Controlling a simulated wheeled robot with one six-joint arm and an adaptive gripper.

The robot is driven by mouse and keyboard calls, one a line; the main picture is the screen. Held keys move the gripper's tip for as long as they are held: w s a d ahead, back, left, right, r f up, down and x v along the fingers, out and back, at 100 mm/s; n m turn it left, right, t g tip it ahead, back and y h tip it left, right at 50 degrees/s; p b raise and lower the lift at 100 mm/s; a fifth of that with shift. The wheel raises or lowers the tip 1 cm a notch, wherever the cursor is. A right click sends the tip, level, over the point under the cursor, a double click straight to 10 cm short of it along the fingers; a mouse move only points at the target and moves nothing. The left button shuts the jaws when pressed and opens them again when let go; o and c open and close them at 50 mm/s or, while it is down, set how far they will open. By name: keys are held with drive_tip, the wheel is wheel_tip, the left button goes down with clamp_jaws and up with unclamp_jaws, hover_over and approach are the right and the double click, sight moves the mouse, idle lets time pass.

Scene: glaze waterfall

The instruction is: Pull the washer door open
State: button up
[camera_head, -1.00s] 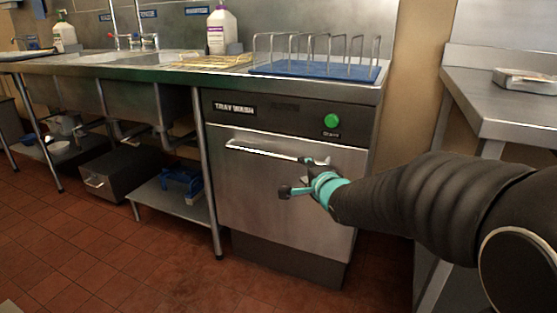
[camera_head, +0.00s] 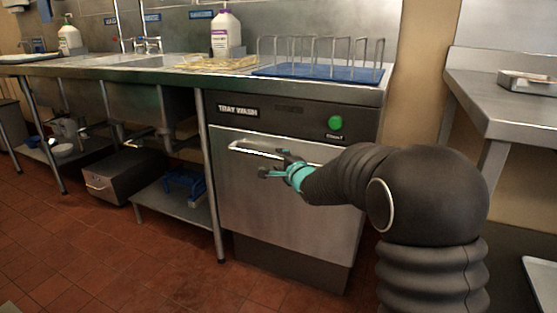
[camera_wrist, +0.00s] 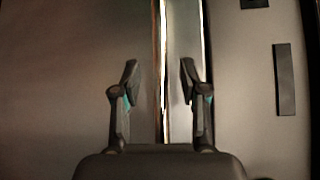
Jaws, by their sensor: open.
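The washer door (camera_head: 310,222) is a steel front panel under a dark control strip, and it looks closed. Its handle (camera_head: 250,148) is a long horizontal bar near the top edge, partly hidden at its right by my gripper. My gripper (camera_head: 272,163) is open at the handle, near its middle. In the wrist view, the handle (camera_wrist: 178,70) is a bright upright strip, and my gripper's fingers (camera_wrist: 158,75) are on both sides of it. I cannot tell whether either finger touches it.
A green button (camera_head: 335,122) sits on the control strip. Above is a steel counter with a blue rack tray (camera_head: 330,75) and a white bottle (camera_head: 225,32). A table (camera_head: 500,110) stands at the right. Red tiled floor (camera_head: 150,262) is clear in front.

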drive_tip(key=shift+x, duration=1.25)
clamp_jaws()
